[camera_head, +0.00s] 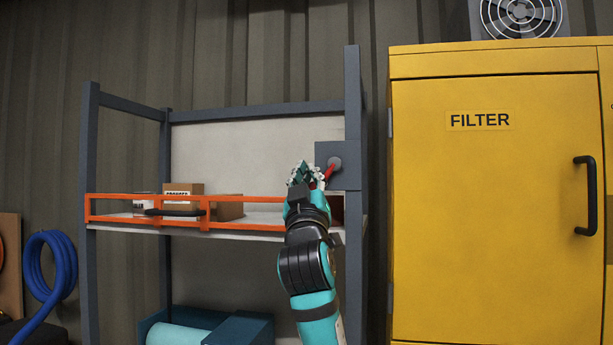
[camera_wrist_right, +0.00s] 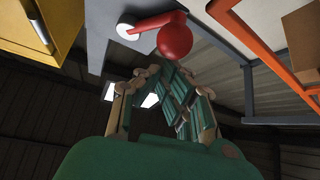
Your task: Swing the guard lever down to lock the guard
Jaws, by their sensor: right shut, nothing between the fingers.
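The guard lever (camera_head: 329,172) is red and sits on a grey plate (camera_head: 324,152) at the rack's right post. In the head view it slants down and left from a round pale pivot, and its lower end is hidden behind my right gripper (camera_head: 306,176). The right wrist view shows its red ball knob (camera_wrist_right: 175,41) just beyond the fingertips of my right gripper (camera_wrist_right: 176,84). The gripper is shut and empty; whether it touches the knob I cannot tell. The orange guard (camera_head: 205,213) spans the shelf front and has a black handle. My left gripper is not in view.
Cardboard boxes (camera_head: 183,188) stand on the shelf behind the guard. A yellow filter cabinet (camera_head: 490,220) stands close to the right of the rack. A blue hose (camera_head: 60,270) hangs at the left. A teal roll (camera_head: 190,334) lies below the shelf.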

